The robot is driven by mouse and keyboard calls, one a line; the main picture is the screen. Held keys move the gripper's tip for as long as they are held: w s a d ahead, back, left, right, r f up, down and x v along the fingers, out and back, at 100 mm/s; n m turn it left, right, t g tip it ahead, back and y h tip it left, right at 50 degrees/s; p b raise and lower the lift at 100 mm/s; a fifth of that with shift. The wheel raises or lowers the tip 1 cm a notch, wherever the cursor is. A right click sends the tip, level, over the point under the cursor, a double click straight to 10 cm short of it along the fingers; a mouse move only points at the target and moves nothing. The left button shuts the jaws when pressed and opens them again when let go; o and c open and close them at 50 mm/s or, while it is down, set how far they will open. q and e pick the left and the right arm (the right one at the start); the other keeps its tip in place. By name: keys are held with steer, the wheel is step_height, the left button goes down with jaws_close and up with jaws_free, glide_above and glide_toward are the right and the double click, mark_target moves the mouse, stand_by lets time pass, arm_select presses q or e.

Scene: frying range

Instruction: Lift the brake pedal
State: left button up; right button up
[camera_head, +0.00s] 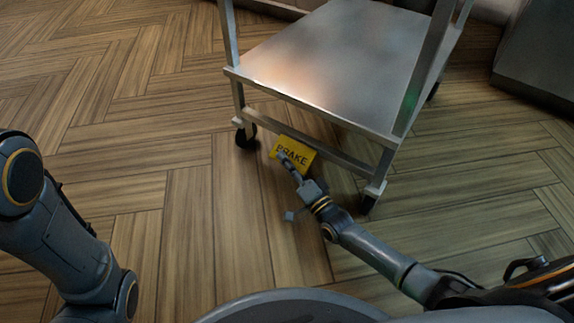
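The brake pedal (297,150) is a yellow plate marked "BRAKE", low on the near side of a metal cart (330,60). My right gripper (287,186) reaches in from the lower right. Its two fingers are spread apart with nothing seen between them. One finger overlaps the lower left part of the pedal in this view; I cannot tell whether it touches. The other finger is apart from the pedal, over the floor. My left arm shows at the left edge, and its gripper is out of view.
The cart has a flat lower shelf, upright legs and dark wheels, including a front left caster (246,136). A lower crossbar (340,158) runs behind the pedal. A dark cabinet (545,55) stands at the right. The wood floor (120,150) left of the cart is clear.

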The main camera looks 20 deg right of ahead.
steer(key=shift+w+a, duration=0.1)
steer(key=shift+w, duration=0.05)
steer(key=shift+c, duration=0.2)
jaws_close()
